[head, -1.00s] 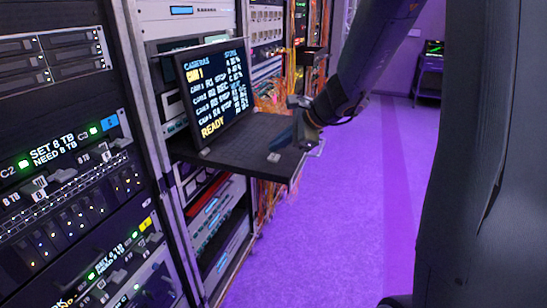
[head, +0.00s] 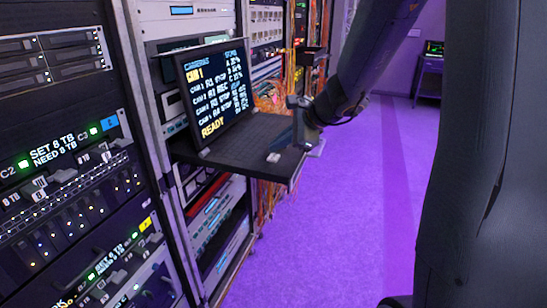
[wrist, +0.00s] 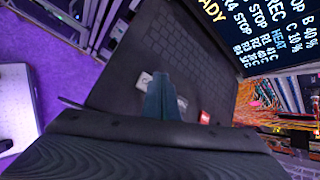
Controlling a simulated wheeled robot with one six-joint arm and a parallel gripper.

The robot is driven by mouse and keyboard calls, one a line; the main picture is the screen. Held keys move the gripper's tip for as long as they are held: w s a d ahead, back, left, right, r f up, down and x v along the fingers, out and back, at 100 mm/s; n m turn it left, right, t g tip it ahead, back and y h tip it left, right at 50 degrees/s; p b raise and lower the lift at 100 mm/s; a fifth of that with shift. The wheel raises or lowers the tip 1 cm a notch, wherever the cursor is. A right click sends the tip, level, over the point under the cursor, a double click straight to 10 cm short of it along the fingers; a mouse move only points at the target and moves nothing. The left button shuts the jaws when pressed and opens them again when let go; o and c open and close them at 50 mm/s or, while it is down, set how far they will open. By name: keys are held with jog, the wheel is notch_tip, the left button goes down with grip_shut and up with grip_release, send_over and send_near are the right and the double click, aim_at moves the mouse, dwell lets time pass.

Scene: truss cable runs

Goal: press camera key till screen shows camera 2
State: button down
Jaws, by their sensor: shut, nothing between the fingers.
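The screen (head: 212,92) stands on a black pull-out shelf in the rack. It reads CAMERAS, with CAM 1 in yellow at the top, a list of cameras below and READY at the bottom. A small pale key (head: 273,157) sits near the shelf's front edge; it also shows in the wrist view (wrist: 144,80). A red key (wrist: 204,117) lies across from it in the wrist view. No legend is readable on either key. My gripper (wrist: 165,82) is shut and empty, its fingers over the shelf between the two keys. Contact cannot be told. In the head view my gripper (head: 298,143) is at the shelf's right end.
The black shelf (head: 235,155) juts out from the rack. Rack units with drives and lit labels (head: 65,165) fill the left. Orange cables (head: 272,98) hang behind the screen. The purple floor (head: 335,220) to the right is clear.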

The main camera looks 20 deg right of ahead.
aim_at(278, 158)
jog(key=shift+f, duration=0.1)
dwell(0.4)
jog(key=shift+f+b, duration=0.35)
jog(key=shift+b, duration=0.2)
jog(key=shift+f+b, duration=0.4)
jog(key=shift+b, duration=0.05)
dwell(0.6)
jog(key=shift+r, duration=0.15)
jog(key=shift+r+p, duration=0.7)
notch_tip(278, 158, up, 5)
jog(key=p, duration=0.4)
dwell(0.3)
dwell(1.5)
